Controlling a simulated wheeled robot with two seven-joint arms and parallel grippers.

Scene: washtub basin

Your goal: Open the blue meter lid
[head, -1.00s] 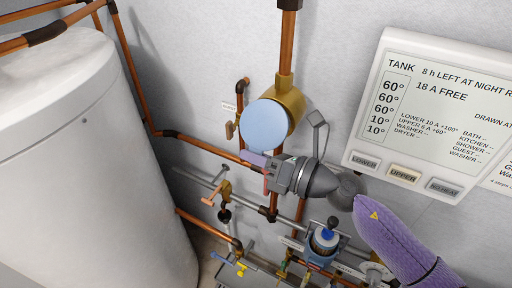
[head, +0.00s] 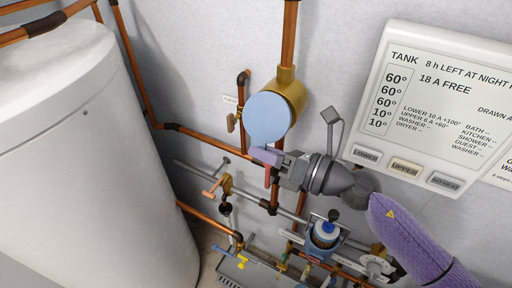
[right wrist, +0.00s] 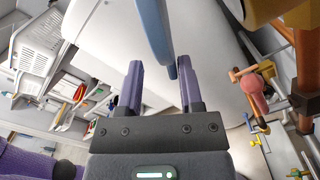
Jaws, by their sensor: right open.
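The blue meter lid (head: 268,118) is a round pale-blue disc in front of the brass meter body (head: 290,95) on the wall pipe. In the right wrist view the lid (right wrist: 153,32) shows nearly edge-on, its narrow lower end close to the right-hand finger. Pale background shows between it and the brass there; how far it stands open I cannot tell. My right gripper (head: 265,156) is open and empty at the lid's lower edge. Its two purple fingers (right wrist: 160,80) are apart in the wrist view. Whether a finger touches the lid is unclear. My left gripper is out of view.
A large white tank (head: 85,160) fills the left. Copper pipes (head: 215,142) run along the wall around the meter. A display panel (head: 430,110) hangs at the right. Valves and a blue-topped fitting (head: 325,235) stand below my right gripper.

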